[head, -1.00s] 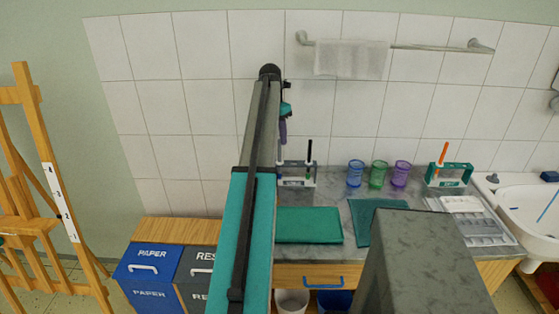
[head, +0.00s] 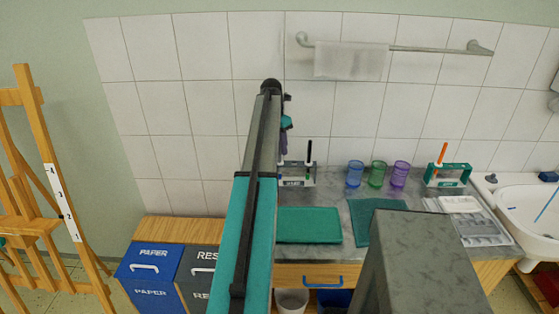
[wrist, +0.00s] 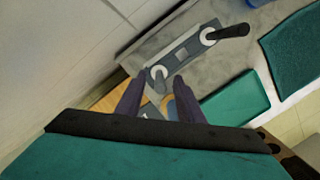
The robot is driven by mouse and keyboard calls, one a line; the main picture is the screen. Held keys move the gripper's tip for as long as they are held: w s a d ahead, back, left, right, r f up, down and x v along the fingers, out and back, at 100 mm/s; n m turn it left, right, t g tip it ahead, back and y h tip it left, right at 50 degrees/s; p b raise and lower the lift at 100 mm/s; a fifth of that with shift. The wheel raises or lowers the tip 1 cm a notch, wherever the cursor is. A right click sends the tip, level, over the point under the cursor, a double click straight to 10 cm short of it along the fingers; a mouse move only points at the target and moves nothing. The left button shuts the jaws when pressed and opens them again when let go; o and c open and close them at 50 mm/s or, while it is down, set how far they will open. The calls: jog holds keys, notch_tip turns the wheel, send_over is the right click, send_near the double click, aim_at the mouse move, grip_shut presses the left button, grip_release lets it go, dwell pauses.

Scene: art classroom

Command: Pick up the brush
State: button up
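A dark brush (head: 309,152) stands upright in a grey holder (head: 296,183) at the back left of the counter. Its black handle (wrist: 232,31) sticks out of one end of the grey holder (wrist: 185,50) in the wrist view. An orange brush (head: 441,154) stands in a teal holder (head: 447,182) farther right. A thin blue brush-like stick (head: 546,207) lies in the sink. My gripper (wrist: 158,82) is open, its two purple fingers apart with nothing gripped. It is above the holder's left end, away from the dark brush. In the head view my arm partly hides it.
Blue, green and purple cups (head: 377,175) stand between the holders. A white palette (head: 470,222) is beside the sink (head: 530,200). The tiled wall is close behind my gripper.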

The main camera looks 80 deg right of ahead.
aim_at(280, 160)
jog(key=shift+s+d+f+p, duration=0.15)
jog(key=shift+f+p, duration=0.15)
jog(key=shift+f, duration=1.05)
jog(key=shift+c, duration=0.4)
grip_shut()
